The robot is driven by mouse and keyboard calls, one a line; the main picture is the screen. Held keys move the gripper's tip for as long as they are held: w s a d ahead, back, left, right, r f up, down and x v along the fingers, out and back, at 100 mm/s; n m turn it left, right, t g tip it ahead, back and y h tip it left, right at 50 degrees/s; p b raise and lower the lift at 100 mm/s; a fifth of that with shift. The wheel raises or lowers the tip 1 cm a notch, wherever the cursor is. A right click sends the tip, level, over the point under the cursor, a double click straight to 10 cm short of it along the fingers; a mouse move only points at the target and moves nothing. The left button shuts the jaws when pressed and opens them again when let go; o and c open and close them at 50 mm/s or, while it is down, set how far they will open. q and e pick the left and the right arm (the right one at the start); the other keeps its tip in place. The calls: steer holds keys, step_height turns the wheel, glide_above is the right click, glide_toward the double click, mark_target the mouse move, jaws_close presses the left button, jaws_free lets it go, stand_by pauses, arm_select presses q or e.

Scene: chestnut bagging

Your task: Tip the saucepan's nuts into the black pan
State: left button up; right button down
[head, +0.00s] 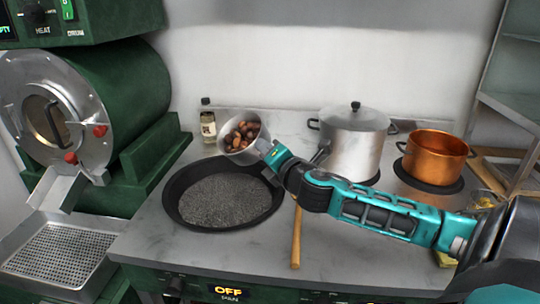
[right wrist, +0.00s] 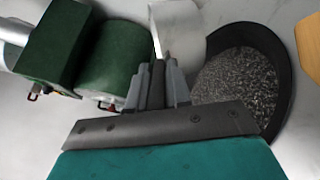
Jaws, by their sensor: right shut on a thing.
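The small metal saucepan (head: 262,146) holds several brown nuts (head: 241,136) and hangs above the back edge of the black pan (head: 170,205). Its mouth leans toward the camera, and the nuts are still inside it. The black pan lies flat on the counter and holds a bed of grey grains (head: 225,200); no nuts show on it. My right gripper (head: 271,152) is shut on the saucepan on its right side. In the right wrist view the fingers (right wrist: 158,85) are closed together, with the pale saucepan (right wrist: 178,32) beyond them and the black pan (right wrist: 284,60) to the right. My left gripper is out of view.
A green drum roaster (head: 120,90) with a metal chute and perforated tray (head: 60,262) stands at left. A small bottle (head: 208,122) stands behind the pan. A lidded steel pot (head: 352,145) and a copper pot (head: 435,158) stand at right. A wooden handle (head: 296,238) lies right of the pan.

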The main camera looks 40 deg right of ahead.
steer(key=a+f+n+t, duration=0.1)
steer(key=a+f+n, duration=0.1)
steer(key=a+n, duration=0.3)
steer(key=a+f+n+t+y, duration=0.1)
steer(key=a+n, duration=0.3)
steer(key=n, duration=0.9)
steer(key=shift+w+a+f+t+b, duration=0.45)
steer(key=shift+f+t, duration=0.15)
steer(key=shift+f, duration=0.1)
stand_by(0.4)
steer(key=shift+d+r, duration=0.1)
